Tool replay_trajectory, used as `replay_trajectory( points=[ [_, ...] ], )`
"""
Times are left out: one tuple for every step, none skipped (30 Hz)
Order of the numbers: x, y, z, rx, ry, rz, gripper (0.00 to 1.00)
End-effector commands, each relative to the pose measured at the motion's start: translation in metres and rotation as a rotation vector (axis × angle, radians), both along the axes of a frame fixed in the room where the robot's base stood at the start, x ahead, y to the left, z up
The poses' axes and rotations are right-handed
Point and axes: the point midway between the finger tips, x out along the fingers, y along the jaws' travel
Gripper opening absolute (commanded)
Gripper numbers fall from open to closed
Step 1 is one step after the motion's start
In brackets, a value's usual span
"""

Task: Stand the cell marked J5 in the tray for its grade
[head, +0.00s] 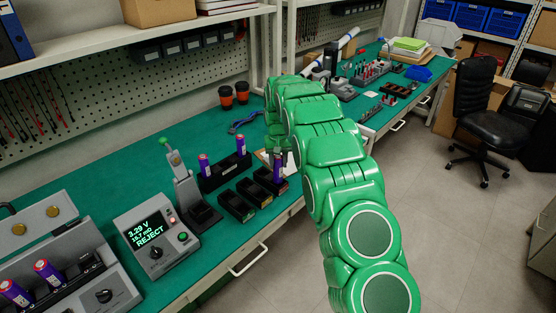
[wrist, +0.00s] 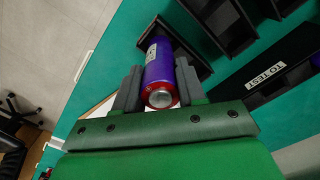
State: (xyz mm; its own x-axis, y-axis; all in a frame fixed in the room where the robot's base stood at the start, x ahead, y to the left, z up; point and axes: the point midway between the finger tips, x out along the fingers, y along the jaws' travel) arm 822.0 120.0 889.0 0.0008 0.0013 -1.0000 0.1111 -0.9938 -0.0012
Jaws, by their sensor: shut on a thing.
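My gripper (wrist: 159,86) is shut on a purple cell (wrist: 158,62) with a red-rimmed silver top and a white label, whose marking I cannot read. The cell is upright, its lower end at a small black tray (wrist: 196,66); I cannot tell whether it touches the floor. In the head view the held cell (head: 278,172) shows below my gripper (head: 277,150), at the farthest of three small black trays (head: 287,185). The middle tray (head: 254,194) and the nearest tray (head: 237,208) look empty. The tester (head: 156,240) reads 3.29 V and REJECT.
A black rack (head: 224,175), marked TO TEST in the wrist view (wrist: 268,77), holds two purple cells behind the trays. A grey probe stand (head: 190,190) is left of the trays. An open grey case (head: 65,270) with cells is at front left. Orange-black cups stand farther back.

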Motion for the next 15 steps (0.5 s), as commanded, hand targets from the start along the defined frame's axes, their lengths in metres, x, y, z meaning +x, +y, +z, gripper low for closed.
replay_trajectory(
  points=[
    [0.000, 0.000, -0.004, 0.000, 0.000, 0.000, 0.00],
    [0.000, 0.000, -0.007, 0.000, 0.000, 0.000, 0.00],
    [0.000, 0.000, -0.010, 0.000, 0.001, 0.000, 0.00],
    [0.000, 0.000, -0.012, 0.000, 0.001, 0.000, 0.00],
    [0.000, 0.000, -0.014, 0.000, 0.001, 0.000, 0.00],
    [0.000, 0.000, -0.016, 0.000, 0.001, 0.000, 0.00],
    [0.000, 0.000, -0.017, 0.000, 0.001, 0.000, 0.00],
    [-0.001, 0.000, -0.018, 0.000, 0.001, 0.000, 0.00],
    [-0.001, 0.000, -0.018, 0.000, 0.001, 0.000, 0.00],
    [-0.001, 0.000, -0.018, 0.000, 0.001, 0.000, 0.00],
    [0.000, 0.000, -0.018, 0.000, 0.001, 0.000, 0.00],
    [0.000, 0.000, -0.018, 0.000, 0.001, 0.000, 0.00],
    [0.000, 0.000, -0.018, 0.000, 0.001, 0.000, 0.00],
    [0.000, 0.000, -0.018, 0.000, 0.001, 0.000, 0.00],
    [0.000, 0.000, -0.018, 0.000, 0.001, 0.000, 0.00]
  ],
)
